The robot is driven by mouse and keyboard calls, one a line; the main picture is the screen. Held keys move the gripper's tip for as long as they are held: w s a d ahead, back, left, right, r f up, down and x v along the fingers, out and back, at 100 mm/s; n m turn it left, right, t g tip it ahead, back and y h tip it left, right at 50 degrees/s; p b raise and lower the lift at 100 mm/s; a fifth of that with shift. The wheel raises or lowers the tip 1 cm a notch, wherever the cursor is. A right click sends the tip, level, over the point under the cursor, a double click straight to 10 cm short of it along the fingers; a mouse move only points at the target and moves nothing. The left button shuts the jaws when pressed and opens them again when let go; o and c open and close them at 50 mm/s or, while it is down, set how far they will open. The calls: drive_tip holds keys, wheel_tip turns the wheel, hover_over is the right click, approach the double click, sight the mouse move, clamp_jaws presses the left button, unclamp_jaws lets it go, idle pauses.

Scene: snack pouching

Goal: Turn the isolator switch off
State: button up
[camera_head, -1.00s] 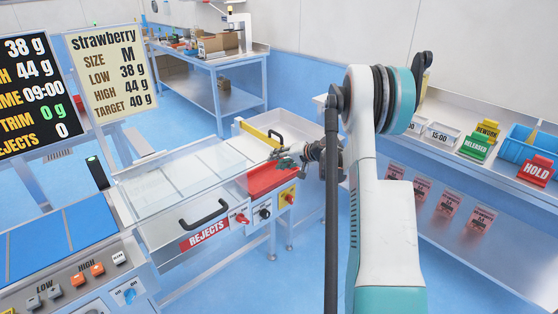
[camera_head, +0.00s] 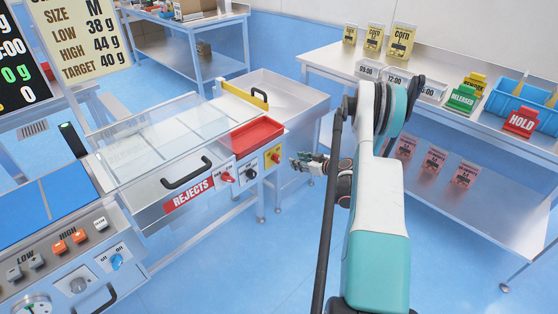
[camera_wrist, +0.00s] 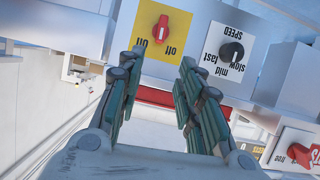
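The isolator switch is a red knob on a yellow plate (camera_head: 275,157) at the right end of the machine's front panel. In the wrist view the red knob (camera_wrist: 161,27) is beyond the fingertips, with "on" and "off" lettering upside down below it. Which label it points to is hard to tell. My gripper (camera_head: 298,163) is just right of the yellow plate in the head view. In the wrist view its two fingers (camera_wrist: 161,62) are apart with nothing between them. They appear short of the knob, not touching it.
A black speed knob (camera_wrist: 231,52) on a white plate is beside the yellow plate. Another red knob (camera_head: 227,178) is further left, near the black drawer handle (camera_head: 187,172). A red tray (camera_head: 257,134) sits above the panel. Open floor lies right of the machine.

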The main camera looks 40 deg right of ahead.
sight(276, 159)
drive_tip(key=b+x, duration=0.4)
drive_tip(key=x, duration=0.9)
drive_tip(key=shift+w+f, duration=0.2)
drive_tip(key=shift+w, duration=0.1)
drive_tip(key=shift+c, duration=0.5)
clamp_jaws()
